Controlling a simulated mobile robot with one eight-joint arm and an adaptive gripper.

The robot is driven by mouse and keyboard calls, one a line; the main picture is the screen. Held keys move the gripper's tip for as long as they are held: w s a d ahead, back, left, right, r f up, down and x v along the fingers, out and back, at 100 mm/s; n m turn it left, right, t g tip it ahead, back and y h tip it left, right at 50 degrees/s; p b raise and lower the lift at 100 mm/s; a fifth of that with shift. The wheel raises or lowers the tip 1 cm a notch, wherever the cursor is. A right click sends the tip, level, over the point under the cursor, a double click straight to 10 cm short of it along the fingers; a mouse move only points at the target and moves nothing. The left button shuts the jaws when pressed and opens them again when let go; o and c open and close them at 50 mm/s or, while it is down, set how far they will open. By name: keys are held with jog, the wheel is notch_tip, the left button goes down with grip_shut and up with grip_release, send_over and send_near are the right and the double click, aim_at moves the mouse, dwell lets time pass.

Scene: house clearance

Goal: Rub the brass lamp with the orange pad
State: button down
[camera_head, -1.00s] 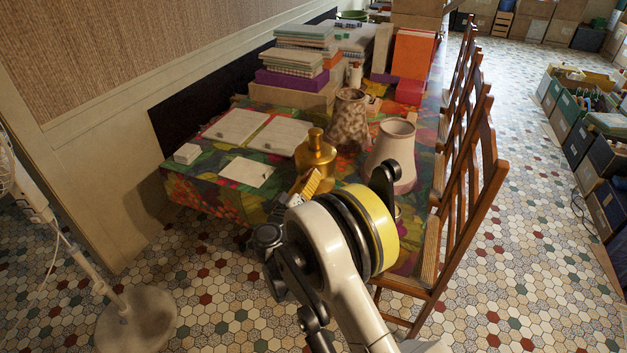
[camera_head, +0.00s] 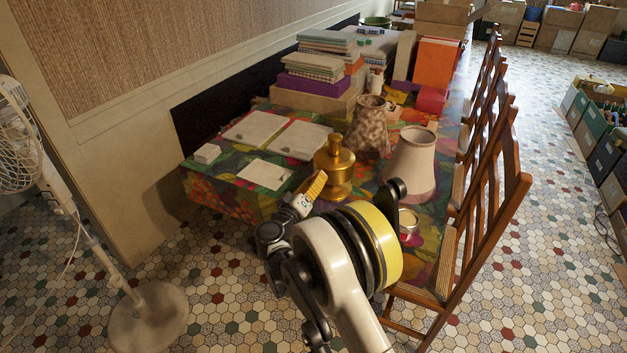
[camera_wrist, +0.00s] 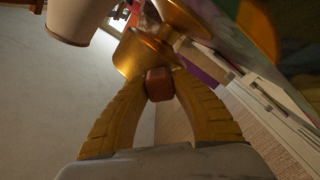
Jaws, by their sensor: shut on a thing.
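The brass lamp (camera_head: 335,163) stands upright near the front of the cloth-covered table, with a rounded gold body and a short neck. In the wrist view the brass lamp (camera_wrist: 139,54) lies just beyond my fingertips. My gripper (camera_head: 317,183) is at the lamp's front left side, its yellow ribbed fingers low beside the body. In the wrist view my gripper (camera_wrist: 159,76) is shut on the small orange-brown pad (camera_wrist: 159,86). The pad's far edge overlaps the lamp in that view; I cannot tell whether they touch. The pad is not discernible in the head view.
A pale lampshade (camera_head: 411,165) and a mottled shade (camera_head: 369,127) stand right of and behind the lamp. A small round tin (camera_head: 408,222) sits near my arm. Open books (camera_head: 255,130) and a paper sheet (camera_head: 264,174) lie left. Wooden chairs (camera_head: 490,205) line the right side.

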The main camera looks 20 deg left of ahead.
jog(key=shift+s+d, duration=0.15)
jog(key=shift+d, duration=1.25)
jog(key=shift+s+d, duration=0.1)
jog(key=shift+d, duration=1.25)
jog(key=s, duration=0.6)
jog(key=shift+a, duration=0.25)
jog(key=s, duration=0.3)
jog(key=shift+a, duration=0.1)
